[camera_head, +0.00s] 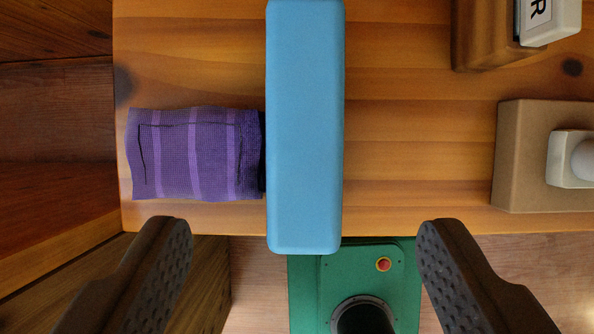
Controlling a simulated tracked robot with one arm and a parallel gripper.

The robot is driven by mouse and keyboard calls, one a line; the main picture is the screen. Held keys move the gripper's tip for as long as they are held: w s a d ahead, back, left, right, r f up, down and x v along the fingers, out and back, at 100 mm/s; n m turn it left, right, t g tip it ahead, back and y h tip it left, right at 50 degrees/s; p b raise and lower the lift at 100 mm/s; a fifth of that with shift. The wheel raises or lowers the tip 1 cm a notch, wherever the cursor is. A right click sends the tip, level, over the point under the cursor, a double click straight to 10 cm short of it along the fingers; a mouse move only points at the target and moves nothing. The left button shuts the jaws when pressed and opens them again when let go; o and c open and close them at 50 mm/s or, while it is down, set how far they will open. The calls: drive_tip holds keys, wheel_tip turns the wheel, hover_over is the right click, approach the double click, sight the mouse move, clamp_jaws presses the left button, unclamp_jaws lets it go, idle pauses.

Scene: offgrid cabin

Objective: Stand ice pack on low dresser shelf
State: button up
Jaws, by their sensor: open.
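The ice pack (306,130) is a long light-blue block with rounded edges. It lies over a wooden surface (420,150), and its near end sticks out past that surface's front edge. Whether the wooden surface is the low dresser shelf, I cannot tell. My gripper (305,262) is open, with one dark padded finger on each side of the ice pack's near end. Neither finger touches it. The ice pack's underside is hidden.
A folded purple striped cloth (195,154) lies close against the ice pack's left side. On the right are a tan box with a white knob-like piece (520,155) and a wooden block with a white lettered item (485,35). My green base shows below the edge.

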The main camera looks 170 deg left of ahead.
sight(306, 108)
drive_tip(key=x, duration=1.3)
drive_tip(key=shift+w+f, duration=0.2)
drive_tip(key=shift+w, duration=0.05)
drive_tip(key=shift+s, duration=0.1)
clamp_jaws()
drive_tip(key=shift+r, duration=0.5)
wheel_tip(306, 108, up, 3)
drive_tip(key=shift+f, duration=0.1)
drive_tip(key=s+d, duration=0.2)
drive_tip(key=s, duration=0.5)
drive_tip(key=s+d+r, duration=0.1)
drive_tip(key=s+d, duration=0.2)
drive_tip(key=s, duration=0.4)
drive_tip(key=shift+s+d, duration=0.3)
drive_tip(key=shift+s, duration=0.1)
